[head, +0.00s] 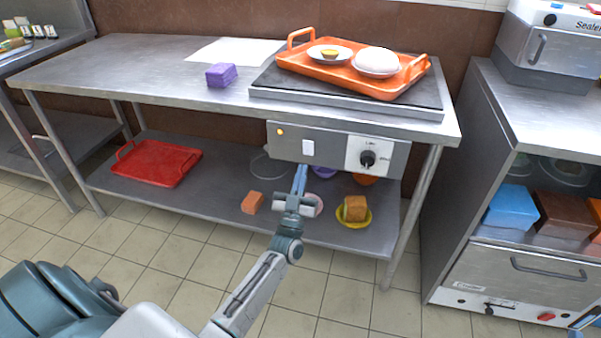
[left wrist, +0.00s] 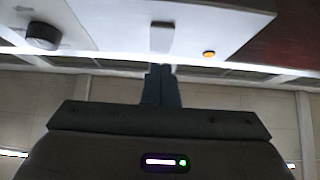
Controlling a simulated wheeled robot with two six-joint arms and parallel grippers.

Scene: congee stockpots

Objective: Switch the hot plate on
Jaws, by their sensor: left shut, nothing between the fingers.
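The hot plate (head: 262,94) is a flat dark slab on the steel table, with an orange tray on top. Its grey front panel (head: 330,165) carries an amber lamp (head: 280,132), a white rocker switch (head: 308,147) and a black knob (head: 367,158) on a white dial plate. In the left wrist view the switch (left wrist: 162,38) is at the top middle, with the amber lamp (left wrist: 209,54) to its right and the knob (left wrist: 43,36) to its left. My left gripper (head: 301,170) is shut and empty, its fingertips just below the switch; contact cannot be told.
The orange tray (head: 330,72) holds a plate and a white bowl (head: 377,62). A purple block (head: 221,75) and a white sheet (head: 225,50) lie on the table. The lower shelf holds a red tray (head: 157,163) and a yellow bowl (head: 357,220). A steel cabinet stands right.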

